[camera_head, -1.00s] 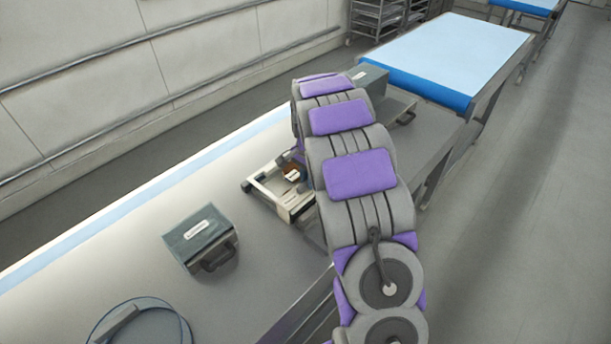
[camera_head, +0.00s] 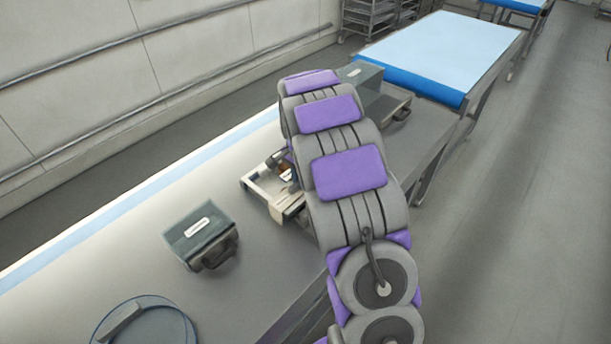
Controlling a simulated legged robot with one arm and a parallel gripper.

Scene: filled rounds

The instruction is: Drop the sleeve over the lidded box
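A grey-green box (camera_head: 190,222) with a pale label on top and a dark handle on its front stands upright on the bench, left of my arm. A second grey-green block (camera_head: 362,73) shows partly behind my arm, at the far right of the bench. A low cream frame (camera_head: 262,184) sits just left of my arm, with a small brown thing (camera_head: 285,172) at its inner side, partly covered. I cannot tell which of these is the sleeve. My arm reaches forward over the bench and hides its own end, so my gripper and anything in it are hidden.
The long grey bench (camera_head: 120,255) has free room between the near box and the cream frame. A round lidded thing (camera_head: 150,325) lies at the near left. A dark handle (camera_head: 403,110) shows at the far right. A blue-edged table (camera_head: 440,50) stands beyond.

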